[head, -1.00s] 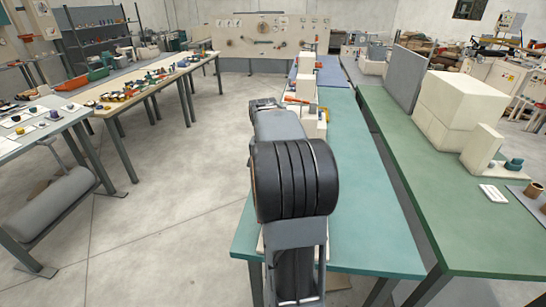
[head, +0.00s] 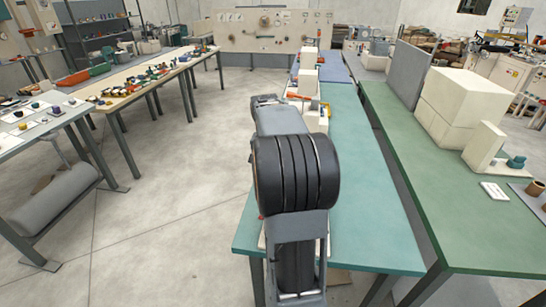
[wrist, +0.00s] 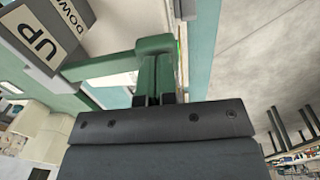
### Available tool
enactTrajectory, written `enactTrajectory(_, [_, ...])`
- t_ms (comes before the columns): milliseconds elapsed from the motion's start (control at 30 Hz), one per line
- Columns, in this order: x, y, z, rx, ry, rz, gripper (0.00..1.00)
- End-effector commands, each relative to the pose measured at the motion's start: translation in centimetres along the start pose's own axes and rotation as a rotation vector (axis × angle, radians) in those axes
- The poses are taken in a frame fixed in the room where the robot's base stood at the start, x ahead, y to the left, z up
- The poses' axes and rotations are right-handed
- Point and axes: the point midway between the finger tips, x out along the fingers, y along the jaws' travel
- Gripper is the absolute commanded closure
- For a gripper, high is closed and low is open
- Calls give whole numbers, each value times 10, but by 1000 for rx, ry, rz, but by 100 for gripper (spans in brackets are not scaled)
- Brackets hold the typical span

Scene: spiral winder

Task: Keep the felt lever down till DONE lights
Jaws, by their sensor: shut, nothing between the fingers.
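In the wrist view a green bar (wrist: 100,67), which looks like the felt lever, runs from the upper middle down to the left beside a grey block with a label reading UP (wrist: 40,46) and a partly visible DOWN. My gripper (wrist: 160,72) is shut and empty, with its fingers up against or in front of the bar's right end; I cannot tell whether they touch. In the head view my arm hides the gripper and lever. No DONE light can be made out.
The teal bench (head: 365,190) runs away from me, with cream blocks (head: 307,75) and an orange part (head: 298,96) beyond my arm. A green table (head: 425,170) with large cream boxes (head: 460,105) stands on the right. Open floor (head: 170,180) lies to the left.

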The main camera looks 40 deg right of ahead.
Motion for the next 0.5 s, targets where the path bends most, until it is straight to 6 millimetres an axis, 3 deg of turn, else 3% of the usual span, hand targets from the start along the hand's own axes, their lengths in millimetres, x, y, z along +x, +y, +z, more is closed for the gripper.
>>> enactTrajectory(167, [-41, -2, 2, -2, 9, -3, 100])
enactTrajectory(500, [-101, -7, 1, -3, 16, -5, 100])
